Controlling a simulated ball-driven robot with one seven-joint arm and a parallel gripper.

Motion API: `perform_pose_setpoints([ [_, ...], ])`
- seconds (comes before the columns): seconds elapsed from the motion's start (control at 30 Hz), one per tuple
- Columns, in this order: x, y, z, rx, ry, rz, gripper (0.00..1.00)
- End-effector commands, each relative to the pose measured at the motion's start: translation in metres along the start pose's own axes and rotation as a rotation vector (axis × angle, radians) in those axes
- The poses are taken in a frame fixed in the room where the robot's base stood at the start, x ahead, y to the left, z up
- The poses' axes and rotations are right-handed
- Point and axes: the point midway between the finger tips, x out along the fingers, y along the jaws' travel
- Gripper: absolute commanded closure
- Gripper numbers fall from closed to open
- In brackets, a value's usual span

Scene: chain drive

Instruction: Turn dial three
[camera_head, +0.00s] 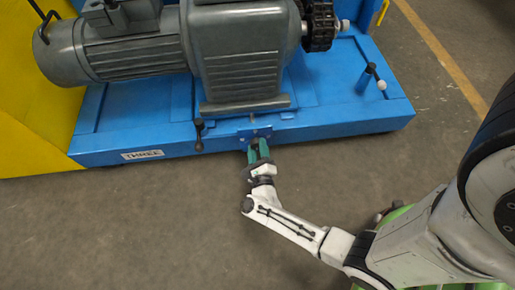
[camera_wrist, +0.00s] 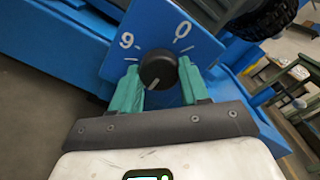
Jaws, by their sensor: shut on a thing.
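The dial (camera_wrist: 158,70) is a round black knob with a pale pointer line, in the middle of the wrist view. It sits on a blue plate (camera_wrist: 142,22) with white marks 9 and 0. The pointer faces down toward my gripper, away from both numbers. My gripper (camera_wrist: 158,84) has green fingers, one on each side of the knob, shut on it. In the head view my gripper (camera_head: 259,150) reaches the blue dial plate (camera_head: 254,134) on the front edge of the base; the knob is hidden there. A label reading THREE (camera_head: 142,155) is left of it.
A grey motor and gearbox (camera_head: 240,60) stand on the blue base (camera_head: 340,122). A short post with a white ball (camera_head: 381,85) is at right. The floor (camera_head: 130,230) in front is clear.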

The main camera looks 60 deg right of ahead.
Motion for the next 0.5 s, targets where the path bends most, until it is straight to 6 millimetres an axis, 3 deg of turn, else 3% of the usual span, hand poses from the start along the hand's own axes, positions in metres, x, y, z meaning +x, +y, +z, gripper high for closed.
perform_pose_setpoints([
  [0.2,-0.0011,0.0008,-0.0018,-0.002,0.003,0.003,0.85],
  [0.23,-0.0011,0.0008,-0.0018,-0.002,0.003,0.003,0.53],
  [0.5,-0.0005,0.0004,-0.0009,-0.002,0.002,0.001,0.29],
])
